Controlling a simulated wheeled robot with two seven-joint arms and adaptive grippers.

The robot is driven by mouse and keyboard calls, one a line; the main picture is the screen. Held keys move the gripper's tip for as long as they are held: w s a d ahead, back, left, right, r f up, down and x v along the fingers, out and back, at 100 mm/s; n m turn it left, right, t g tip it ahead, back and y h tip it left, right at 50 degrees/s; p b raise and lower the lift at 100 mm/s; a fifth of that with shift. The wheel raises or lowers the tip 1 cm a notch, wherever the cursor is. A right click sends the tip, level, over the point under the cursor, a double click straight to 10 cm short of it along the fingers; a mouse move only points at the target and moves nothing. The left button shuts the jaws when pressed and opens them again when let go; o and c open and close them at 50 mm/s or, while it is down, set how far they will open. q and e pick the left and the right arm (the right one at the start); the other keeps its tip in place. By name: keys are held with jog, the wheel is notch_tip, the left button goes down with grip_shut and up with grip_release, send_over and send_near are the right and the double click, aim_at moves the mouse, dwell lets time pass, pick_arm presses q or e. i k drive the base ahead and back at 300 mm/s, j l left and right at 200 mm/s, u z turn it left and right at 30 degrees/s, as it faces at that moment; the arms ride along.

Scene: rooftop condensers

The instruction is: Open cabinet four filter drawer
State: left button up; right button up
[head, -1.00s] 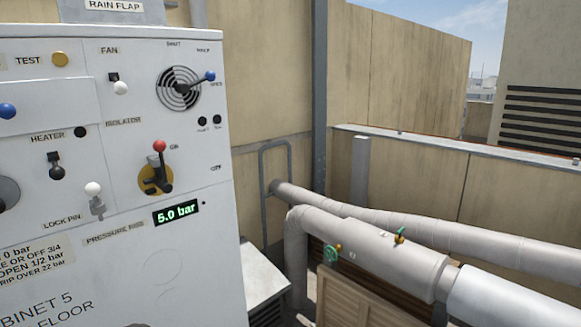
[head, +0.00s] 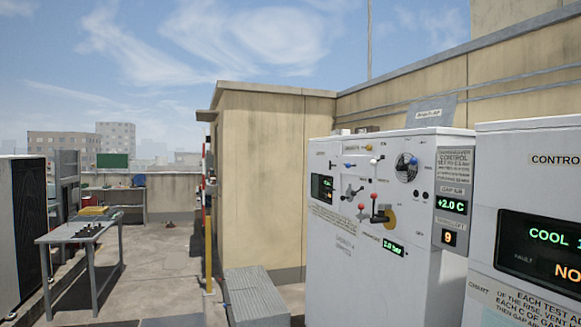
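A white control cabinet (head: 365,235) stands right of centre, its front seen at an angle. I cannot make out a filter drawer. Neither of my grippers is in view.
A second white cabinet with a large display (head: 540,252) is cut off at the right edge. A low grey ribbed box (head: 256,297) sits left of the first cabinet. A grey table (head: 77,232) stands at left. Open floor (head: 160,260) lies between them.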

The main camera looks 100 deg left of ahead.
aim_at(350, 165)
jog(key=u, duration=3)
jog(key=i+j+u, duration=0.4)
jog(key=i+j, duration=0.15)
jog(key=i+j+u, duration=0.4)
jog(key=i, duration=0.2)
jog(key=i+j, duration=0.1)
jog(key=i, duration=0.5)
jog(key=i+j+z, duration=0.1)
jog(key=i, duration=0.5)
jog(key=i+j, duration=0.1)
jog(key=i, duration=0.5)
jog(key=z, duration=0.05)
